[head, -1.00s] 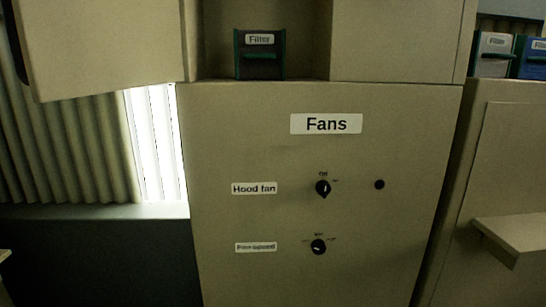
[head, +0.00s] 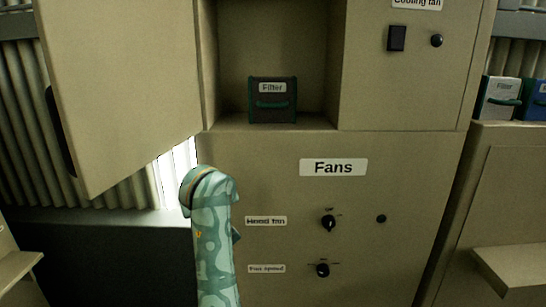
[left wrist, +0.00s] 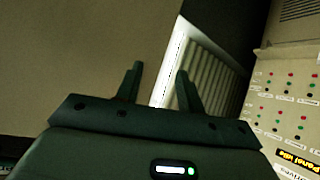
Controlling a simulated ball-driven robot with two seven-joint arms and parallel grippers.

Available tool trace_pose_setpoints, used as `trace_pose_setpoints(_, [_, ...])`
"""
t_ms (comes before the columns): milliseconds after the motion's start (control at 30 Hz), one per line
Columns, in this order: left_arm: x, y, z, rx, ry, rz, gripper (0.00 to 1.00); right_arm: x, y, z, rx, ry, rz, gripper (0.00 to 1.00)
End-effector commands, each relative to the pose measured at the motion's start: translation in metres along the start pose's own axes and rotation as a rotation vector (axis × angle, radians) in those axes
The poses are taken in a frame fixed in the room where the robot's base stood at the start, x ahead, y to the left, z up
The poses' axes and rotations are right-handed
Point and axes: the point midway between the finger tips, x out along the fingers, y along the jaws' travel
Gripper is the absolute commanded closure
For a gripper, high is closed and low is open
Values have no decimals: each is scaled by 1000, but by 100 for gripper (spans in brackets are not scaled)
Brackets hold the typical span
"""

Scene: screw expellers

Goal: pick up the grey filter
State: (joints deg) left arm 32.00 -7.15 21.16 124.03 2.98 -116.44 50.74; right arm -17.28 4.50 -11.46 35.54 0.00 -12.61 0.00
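A light grey filter (head: 499,97) with a green handle and a "Filter" label stands on the ledge at the right in the head view, beside a blue filter (head: 532,100). A dark, nearly black filter (head: 272,105) with a green handle sits in the open cabinet compartment (head: 318,122). My left gripper (left wrist: 158,72) shows in the left wrist view with its two fingers apart and nothing between them. In the head view only a patterned teal arm link of mine shows, and no fingers. My right gripper is not in view.
An open cabinet door (head: 120,90) hangs left of the compartment. Below is the fans panel (head: 400,200) with a hood fan knob (head: 329,223) and a lower knob (head: 321,270). A shelf (head: 510,262) juts out at lower right. The left wrist view shows a lamp panel (left wrist: 290,100).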

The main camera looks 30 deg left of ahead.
Motion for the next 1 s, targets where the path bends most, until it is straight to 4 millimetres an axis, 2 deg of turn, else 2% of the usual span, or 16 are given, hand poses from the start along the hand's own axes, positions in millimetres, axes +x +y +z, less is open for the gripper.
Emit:
trace_pose_setpoints(33, [-10, 12, -29, -161, -19, 34, 62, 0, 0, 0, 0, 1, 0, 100])
trace_pose_setpoints(100, [-26, 24, -62, -377, -68, 78, 62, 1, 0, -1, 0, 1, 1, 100])
trace_pose_setpoints(167, [-43, 37, -88, -547, -120, 127, 62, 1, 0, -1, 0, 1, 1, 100])
trace_pose_setpoints(300, [-94, 65, -143, -873, -273, 254, 62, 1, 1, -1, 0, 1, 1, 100])
trace_pose_setpoints(400, [-134, 81, -172, -1022, -378, 333, 62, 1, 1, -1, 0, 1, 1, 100])
trace_pose_setpoints(500, [-165, 90, -192, -1108, -458, 387, 62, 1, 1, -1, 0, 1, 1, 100])
trace_pose_setpoints(600, [-183, 95, -202, -1152, -503, 417, 62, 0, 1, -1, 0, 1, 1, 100])
trace_pose_setpoints(667, [-186, 98, -204, -1164, -516, 424, 62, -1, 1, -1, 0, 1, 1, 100])
trace_pose_setpoints(767, [-177, 106, -203, -1169, -521, 420, 62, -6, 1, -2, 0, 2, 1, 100])
trace_pose_setpoints(1000, [-129, 138, -195, -1167, -517, 418, 62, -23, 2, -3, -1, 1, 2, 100])
